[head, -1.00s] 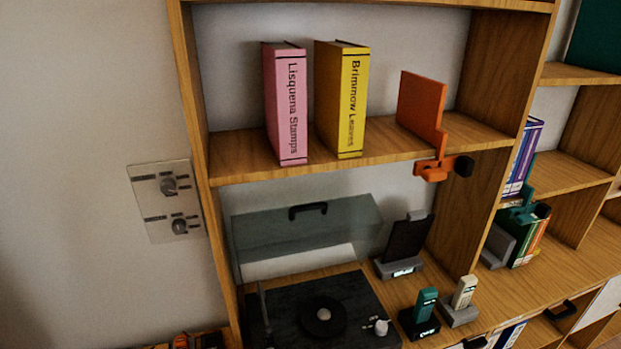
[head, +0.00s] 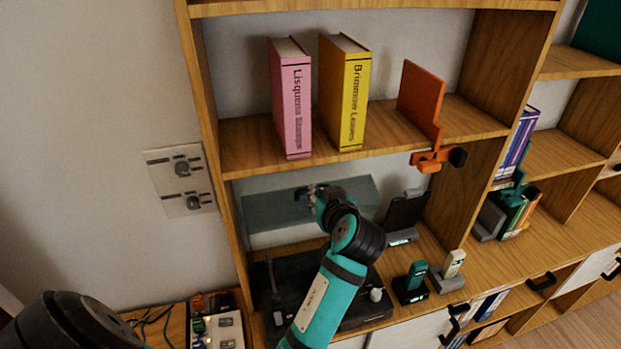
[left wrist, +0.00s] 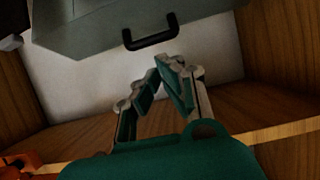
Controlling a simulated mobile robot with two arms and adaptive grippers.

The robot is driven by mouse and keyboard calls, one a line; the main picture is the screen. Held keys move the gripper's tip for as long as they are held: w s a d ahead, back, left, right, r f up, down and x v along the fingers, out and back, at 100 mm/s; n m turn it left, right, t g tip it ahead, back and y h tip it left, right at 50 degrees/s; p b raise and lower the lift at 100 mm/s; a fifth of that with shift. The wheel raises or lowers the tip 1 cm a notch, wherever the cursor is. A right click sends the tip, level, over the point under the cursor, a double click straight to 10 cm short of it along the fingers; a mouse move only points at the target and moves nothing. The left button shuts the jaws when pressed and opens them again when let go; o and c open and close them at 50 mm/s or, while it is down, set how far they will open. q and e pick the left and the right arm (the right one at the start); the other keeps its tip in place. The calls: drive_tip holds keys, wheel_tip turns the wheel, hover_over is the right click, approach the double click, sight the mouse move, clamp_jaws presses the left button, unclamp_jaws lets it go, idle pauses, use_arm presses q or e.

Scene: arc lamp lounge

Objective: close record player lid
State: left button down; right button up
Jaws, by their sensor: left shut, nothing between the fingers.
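The record player (head: 365,312) is a dark box on the shelf, partly hidden behind my left arm. Its grey-green see-through lid (head: 268,214) stands raised at the back. The lid's black bar handle (left wrist: 151,40) shows in the left wrist view, where the lid (left wrist: 95,28) fills the top. My right gripper is not in view.
Above the lid, a shelf holds a pink book (head: 292,105), a yellow book (head: 346,95) and an orange bookend (head: 421,98). A dark tablet on a stand (head: 405,213) and two handsets, teal (head: 413,278) and cream (head: 453,264), stand to the right. A wall panel (head: 181,178) is at left.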

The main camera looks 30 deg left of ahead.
use_arm(q)
drive_tip(key=x, duration=1)
drive_tip(key=shift+a+r, duration=0.15)
drive_tip(key=shift+r, duration=0.25)
